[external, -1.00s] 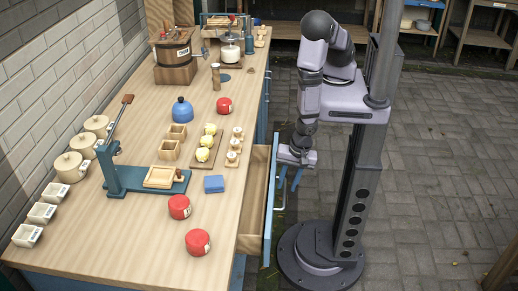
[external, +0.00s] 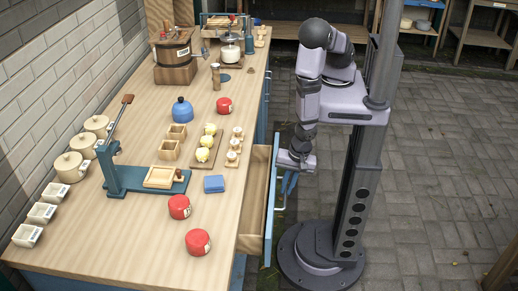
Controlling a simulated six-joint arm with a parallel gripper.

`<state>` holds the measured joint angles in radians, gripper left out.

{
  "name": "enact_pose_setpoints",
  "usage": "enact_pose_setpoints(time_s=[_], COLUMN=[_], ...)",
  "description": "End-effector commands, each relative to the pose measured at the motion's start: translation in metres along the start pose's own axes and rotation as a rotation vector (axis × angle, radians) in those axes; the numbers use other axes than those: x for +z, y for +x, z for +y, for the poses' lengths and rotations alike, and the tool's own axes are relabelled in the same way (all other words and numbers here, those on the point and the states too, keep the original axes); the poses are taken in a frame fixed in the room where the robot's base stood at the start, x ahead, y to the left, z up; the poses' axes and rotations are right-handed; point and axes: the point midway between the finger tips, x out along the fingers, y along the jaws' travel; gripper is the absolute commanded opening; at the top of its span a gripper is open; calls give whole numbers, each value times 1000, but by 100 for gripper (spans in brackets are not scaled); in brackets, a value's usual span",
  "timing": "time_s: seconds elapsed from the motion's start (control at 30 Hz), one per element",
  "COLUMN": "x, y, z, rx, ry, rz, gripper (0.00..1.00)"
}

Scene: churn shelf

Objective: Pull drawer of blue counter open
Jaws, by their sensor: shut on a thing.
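The blue counter has a wooden top (external: 130,235) and a drawer that stands pulled out on its right side. The drawer's blue front (external: 270,210) faces my arm, and its bare wooden inside (external: 256,190) shows between front and counter. My gripper (external: 289,184) is just right of the drawer front, pointing down, with its blue fingers close together. It is shut on the drawer handle, which is mostly hidden by the fingers at this size.
On the counter stand red tins (external: 198,242), a blue sponge-like block (external: 214,184), a teal press (external: 120,178) and a blue kettle (external: 182,110). My base stands close right of the drawer. Paved floor (external: 440,180) is clear farther right.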

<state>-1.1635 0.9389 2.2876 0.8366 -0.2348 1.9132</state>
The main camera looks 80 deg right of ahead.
Motion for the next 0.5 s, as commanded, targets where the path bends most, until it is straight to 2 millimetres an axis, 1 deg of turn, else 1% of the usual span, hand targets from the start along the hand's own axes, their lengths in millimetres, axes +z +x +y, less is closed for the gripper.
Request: enact_pose_setpoints(time_s=[0.17, 0.27, 0.5], x=[1, 1, 0], y=[-1, -4, -16], z=[19, 37, 92], rx=[1, 1, 1], ry=[-6, -9, -12], rz=[-2, -3, -4], gripper=[0, 0, 0])
